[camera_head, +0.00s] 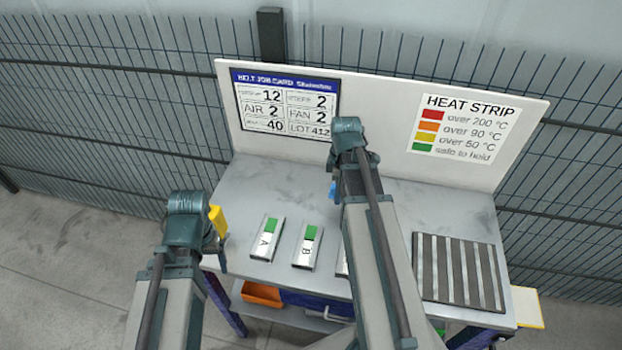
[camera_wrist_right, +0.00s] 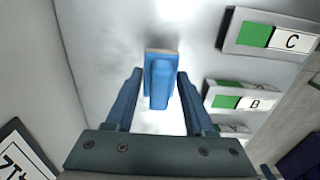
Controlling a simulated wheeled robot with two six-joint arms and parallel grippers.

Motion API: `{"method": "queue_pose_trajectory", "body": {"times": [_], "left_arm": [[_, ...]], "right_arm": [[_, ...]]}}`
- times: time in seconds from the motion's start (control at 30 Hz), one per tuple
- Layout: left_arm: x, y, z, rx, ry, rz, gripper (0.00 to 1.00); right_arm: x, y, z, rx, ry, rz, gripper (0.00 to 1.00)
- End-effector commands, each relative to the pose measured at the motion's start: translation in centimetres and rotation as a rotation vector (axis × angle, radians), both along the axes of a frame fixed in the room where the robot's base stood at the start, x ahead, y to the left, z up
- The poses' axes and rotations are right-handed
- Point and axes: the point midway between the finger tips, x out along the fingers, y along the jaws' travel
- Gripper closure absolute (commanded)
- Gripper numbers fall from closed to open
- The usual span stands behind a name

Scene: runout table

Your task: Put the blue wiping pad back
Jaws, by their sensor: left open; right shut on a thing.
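The blue wiping pad (camera_wrist_right: 160,82) is between the fingers of my right gripper (camera_wrist_right: 160,90), which is shut on its upright grip. A pale edge shows at the pad's far side. It is over the grey table top; I cannot tell whether it touches. In the head view a small piece of the blue pad (camera_head: 333,190) shows left of my right forearm, which hides the rest and the fingers. My left gripper (camera_head: 190,222) is at the table's left edge, away from the pad; it is open, its fingers mostly hidden.
Metal bars A (camera_head: 266,240) and B (camera_head: 307,246) lie on the table (camera_head: 265,190); bar C (camera_wrist_right: 280,40) shows in the wrist view. A slatted rack (camera_head: 459,272) is at right. A white back panel (camera_head: 375,110) stands behind. A yellow item (camera_head: 217,221) is beside my left wrist.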

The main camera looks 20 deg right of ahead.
Motion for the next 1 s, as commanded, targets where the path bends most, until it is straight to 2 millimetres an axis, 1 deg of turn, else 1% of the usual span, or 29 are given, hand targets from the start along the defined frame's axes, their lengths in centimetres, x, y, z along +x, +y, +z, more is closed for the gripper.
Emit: {"method": "queue_pose_trajectory", "body": {"times": [0.03, 0.2, 0.3, 0.4, 0.53, 0.77, 0.87, 0.93, 1.0], "left_arm": [[0.0, 0.0, -0.3, 0.000, 0.000, 0.000, 0.18], [0.0, 0.0, -0.7, 0.000, 0.000, 0.000, 0.18], [0.0, 0.0, -0.9, 0.000, 0.000, 0.000, 0.18], [0.0, 0.0, -1.0, 0.000, 0.000, 0.000, 0.18], [0.0, 0.0, -1.1, 0.000, 0.000, 0.000, 0.18], [0.0, 0.0, -1.1, 0.000, 0.000, 0.000, 0.18], [0.0, 0.0, -1.2, 0.000, 0.000, 0.000, 0.18], [0.0, 0.0, -1.3, 0.000, 0.000, 0.000, 0.18], [0.0, 0.0, -2.8, 0.000, 0.000, 0.000, 0.18]], "right_arm": [[1.9, 0.2, -0.3, 0.000, 0.000, 0.004, 0.90], [6.1, 1.5, -0.7, 0.000, 0.000, 0.003, 0.90], [8.2, 2.2, -0.9, 0.000, 0.000, 0.003, 0.90], [9.7, 2.7, -1.0, 0.000, 0.000, 0.002, 0.90], [10.7, 3.1, -1.1, 0.000, 0.000, 0.001, 0.90], [11.0, 3.2, -1.1, 0.000, 0.000, 0.000, 0.90], [11.7, 3.4, -1.2, 0.000, 0.000, 0.000, 0.90], [12.6, 3.6, -1.3, 0.000, 0.000, 0.001, 0.90], [12.1, 3.6, -2.8, 0.000, 0.000, 0.000, 0.90]]}}
